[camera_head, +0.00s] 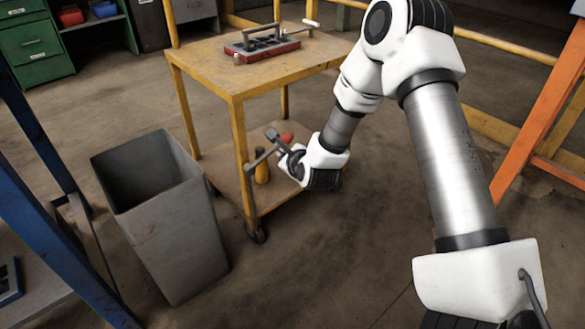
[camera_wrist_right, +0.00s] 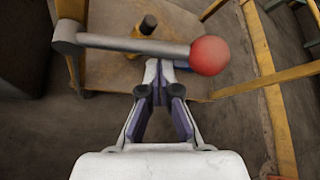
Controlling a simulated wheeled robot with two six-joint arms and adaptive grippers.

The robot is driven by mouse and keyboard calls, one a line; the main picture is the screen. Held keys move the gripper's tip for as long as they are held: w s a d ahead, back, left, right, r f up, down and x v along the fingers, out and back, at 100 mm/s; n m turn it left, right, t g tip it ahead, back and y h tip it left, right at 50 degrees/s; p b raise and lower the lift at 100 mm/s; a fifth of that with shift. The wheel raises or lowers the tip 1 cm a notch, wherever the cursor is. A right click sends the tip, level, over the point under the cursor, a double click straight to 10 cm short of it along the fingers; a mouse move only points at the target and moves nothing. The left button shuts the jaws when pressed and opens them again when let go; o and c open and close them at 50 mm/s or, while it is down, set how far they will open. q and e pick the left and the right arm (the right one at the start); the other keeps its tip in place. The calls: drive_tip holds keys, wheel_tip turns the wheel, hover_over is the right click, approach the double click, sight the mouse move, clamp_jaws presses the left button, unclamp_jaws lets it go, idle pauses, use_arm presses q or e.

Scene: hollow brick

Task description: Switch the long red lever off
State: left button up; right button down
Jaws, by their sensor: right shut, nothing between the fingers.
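The long lever is a grey rod with a red ball knob (camera_head: 287,138), low beside the front leg of the yellow cart. In the right wrist view its grey rod (camera_wrist_right: 130,44) runs nearly level across the top, from a grey pivot at the left to the red ball (camera_wrist_right: 210,56) at the right. My right gripper (camera_wrist_right: 160,74) is shut and empty, its fingertips close to the rod near the knob end. Whether they touch cannot be told. In the head view the right gripper (camera_head: 284,149) partly covers the lever. My left gripper is not in view.
The yellow cart (camera_head: 200,70) has a red and grey rack (camera_head: 262,48) on top and a dark-capped yellow object (camera_head: 262,172) on its lower shelf. A grey bin (camera_head: 175,235) stands left of it. A blue frame (camera_head: 40,160) is at left, an orange post (camera_head: 540,100) at right.

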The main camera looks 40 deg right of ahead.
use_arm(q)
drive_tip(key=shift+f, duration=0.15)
use_arm(e)
drive_tip(key=shift+w+a+r, duration=0.1)
drive_tip(key=shift+a+r, duration=0.15)
drive_tip(key=shift+r, duration=0.1)
drive_tip(key=shift+r, duration=0.15)
